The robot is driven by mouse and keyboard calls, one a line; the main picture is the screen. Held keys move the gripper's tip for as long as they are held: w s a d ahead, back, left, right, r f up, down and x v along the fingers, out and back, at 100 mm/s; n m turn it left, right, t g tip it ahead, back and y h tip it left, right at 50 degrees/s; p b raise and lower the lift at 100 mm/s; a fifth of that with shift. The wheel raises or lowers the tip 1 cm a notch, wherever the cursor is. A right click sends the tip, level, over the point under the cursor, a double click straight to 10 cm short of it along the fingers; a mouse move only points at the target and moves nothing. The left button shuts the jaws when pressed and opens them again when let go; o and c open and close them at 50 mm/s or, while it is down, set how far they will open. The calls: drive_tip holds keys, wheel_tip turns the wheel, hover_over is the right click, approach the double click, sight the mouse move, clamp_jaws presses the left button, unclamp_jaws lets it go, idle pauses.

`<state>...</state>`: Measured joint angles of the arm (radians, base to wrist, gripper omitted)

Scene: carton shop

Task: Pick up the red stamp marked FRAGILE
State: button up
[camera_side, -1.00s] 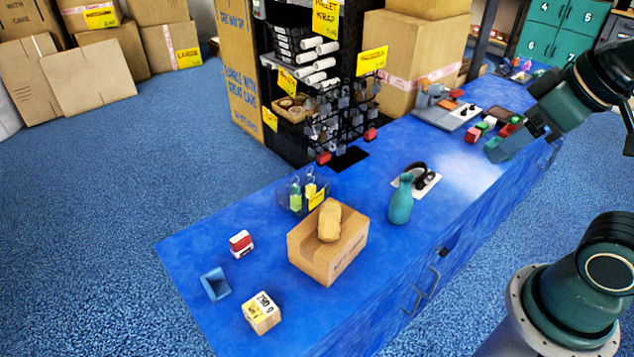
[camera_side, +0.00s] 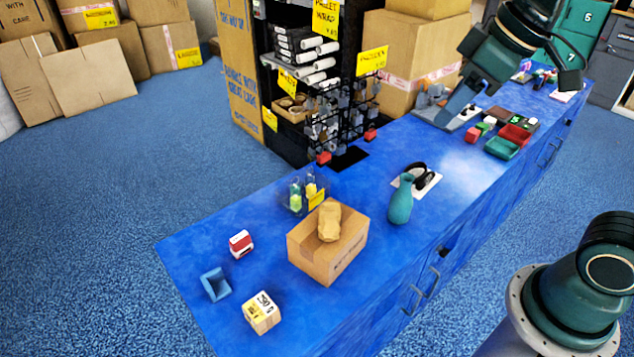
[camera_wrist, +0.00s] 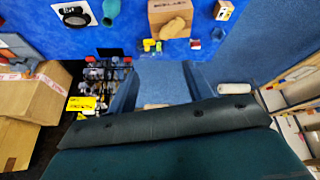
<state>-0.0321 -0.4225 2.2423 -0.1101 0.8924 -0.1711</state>
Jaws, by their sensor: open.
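The red stamp (camera_side: 241,243) is a small red and white block on the left part of the blue counter, behind a small blue open holder (camera_side: 216,284). Any lettering on it is too small to read. In the wrist view the stamp (camera_wrist: 195,44) is a small red and white patch near the top, beyond my fingers. My gripper (camera_side: 508,100) is high above the far right part of the counter, well away from the stamp. In the wrist view its two fingers (camera_wrist: 160,72) are spread apart with nothing between them.
A carton (camera_side: 320,262) with a tan lump on top stands right of the stamp. A small labelled box (camera_side: 262,313), a clear bin with green items (camera_side: 303,193) and a teal bottle (camera_side: 400,200) are also on the counter. A dark rack (camera_side: 300,80) stands behind it.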

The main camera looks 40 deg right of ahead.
drive_tip(key=w+a+f+n+g+y, duration=0.1)
drive_tip(key=w+a+n, duration=0.3)
drive_tip(key=w, duration=0.8)
drive_tip(key=n+g+y, duration=0.3)
drive_tip(key=n+g, duration=0.1)
drive_tip(key=n, duration=0.7)
hover_over(239, 236)
drive_tip(key=d, duration=0.4)
wheel_tip(239, 236, down, 28)
drive_tip(key=shift+w+d+f, duration=0.15)
drive_tip(key=shift+w, duration=0.05)
drive_tip(key=shift+f, duration=0.1)
drive_tip(key=shift+x, duration=4.2)
drive_tip(key=shift+s+d+f+h, duration=0.1)
drive_tip(key=shift+s+h, duration=0.05)
drive_tip(key=shift+h, duration=0.15)
